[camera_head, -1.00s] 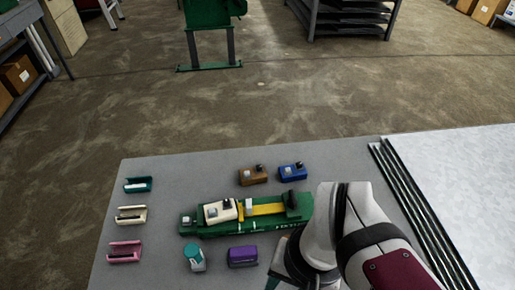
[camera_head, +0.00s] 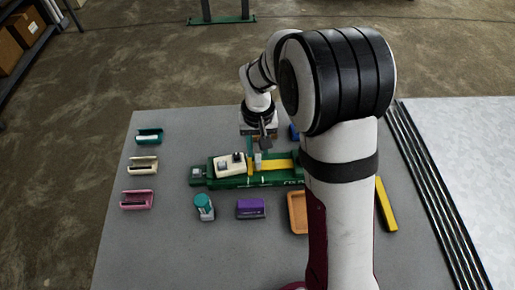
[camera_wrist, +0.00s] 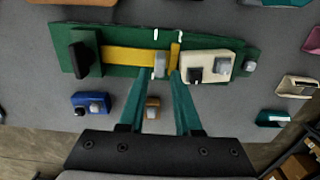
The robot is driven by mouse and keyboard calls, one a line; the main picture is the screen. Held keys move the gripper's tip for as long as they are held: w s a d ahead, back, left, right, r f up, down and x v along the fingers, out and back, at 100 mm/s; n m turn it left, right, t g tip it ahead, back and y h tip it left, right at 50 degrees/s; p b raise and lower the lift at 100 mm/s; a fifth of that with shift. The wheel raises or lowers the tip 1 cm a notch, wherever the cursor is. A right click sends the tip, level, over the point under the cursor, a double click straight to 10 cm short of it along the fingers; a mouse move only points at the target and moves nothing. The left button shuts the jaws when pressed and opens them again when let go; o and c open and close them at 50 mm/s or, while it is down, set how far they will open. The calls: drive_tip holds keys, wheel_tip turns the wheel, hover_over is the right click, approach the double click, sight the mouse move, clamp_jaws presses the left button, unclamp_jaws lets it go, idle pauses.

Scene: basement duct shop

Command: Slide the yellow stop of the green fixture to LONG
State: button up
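The green fixture (camera_head: 222,183) lies across the grey table; it also shows in the wrist view (camera_wrist: 120,66). A yellow strip (camera_wrist: 128,56) runs along it to a grey block (camera_wrist: 160,65). A narrow yellow upright piece (camera_wrist: 174,52), apparently the stop, stands between that block and a cream block (camera_wrist: 222,66) with black and grey knobs. My gripper (camera_head: 264,143) is at the fixture's far side. In the wrist view its teal fingers (camera_wrist: 162,76) are apart, with tips close to the grey block and yellow piece. Contact is unclear. I cannot read a LONG mark.
Blue (camera_wrist: 91,103) and brown (camera_wrist: 153,107) blocks lie beyond the fixture. A purple block (camera_head: 250,208), a teal-topped item (camera_head: 204,206) and an orange tray (camera_head: 298,212) lie on the near side. Teal, cream and pink holders line the left. My arm hides the fixture's right end.

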sight(258, 158)
wheel_tip(258, 158, down, 5)
drive_tip(key=shift+r, duration=0.1)
clamp_jaws()
idle(1.5)
